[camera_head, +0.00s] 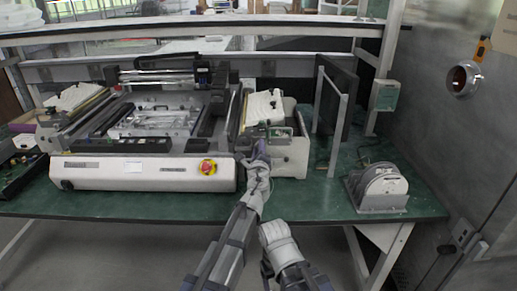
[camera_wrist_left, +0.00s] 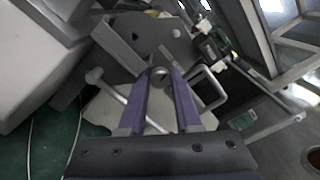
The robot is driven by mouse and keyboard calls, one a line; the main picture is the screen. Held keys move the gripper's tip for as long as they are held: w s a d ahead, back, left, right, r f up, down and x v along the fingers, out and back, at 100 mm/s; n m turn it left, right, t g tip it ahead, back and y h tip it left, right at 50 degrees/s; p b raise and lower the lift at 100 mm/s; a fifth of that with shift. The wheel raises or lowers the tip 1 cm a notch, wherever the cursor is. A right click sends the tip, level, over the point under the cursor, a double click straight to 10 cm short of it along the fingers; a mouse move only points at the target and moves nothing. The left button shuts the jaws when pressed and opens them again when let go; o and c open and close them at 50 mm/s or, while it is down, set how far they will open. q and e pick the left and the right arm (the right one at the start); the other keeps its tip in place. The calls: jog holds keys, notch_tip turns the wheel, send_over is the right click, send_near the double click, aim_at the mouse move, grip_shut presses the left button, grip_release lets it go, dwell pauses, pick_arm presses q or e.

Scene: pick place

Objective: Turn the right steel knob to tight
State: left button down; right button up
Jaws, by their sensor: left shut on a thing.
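My left gripper (camera_head: 257,158) reaches the front of a light-coloured unit (camera_head: 288,157) at the right end of the long machine. In the left wrist view its two purple fingers (camera_wrist_left: 161,82) are closed on a small round steel knob (camera_wrist_left: 160,72). The knob shows between the fingertips, in front of a grey metal bracket. In the head view the gripper hides the knob. I cannot tell from the knob's surface how far it is turned. Of my right arm, only links show at the bottom of the head view; its gripper does not show.
A white machine with a red emergency button (camera_head: 207,167) stands left of the gripper on the green table (camera_head: 310,202). A dark upright panel (camera_head: 333,100) and a grey rounded device (camera_head: 379,188) stand to the right. The table's front right is partly clear.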

pick_arm(q)
jog(key=c, duration=0.6)
grip_release()
jog(key=s, duration=0.7)
jog(key=shift+s, duration=0.4)
jog(key=shift+c, duration=0.2)
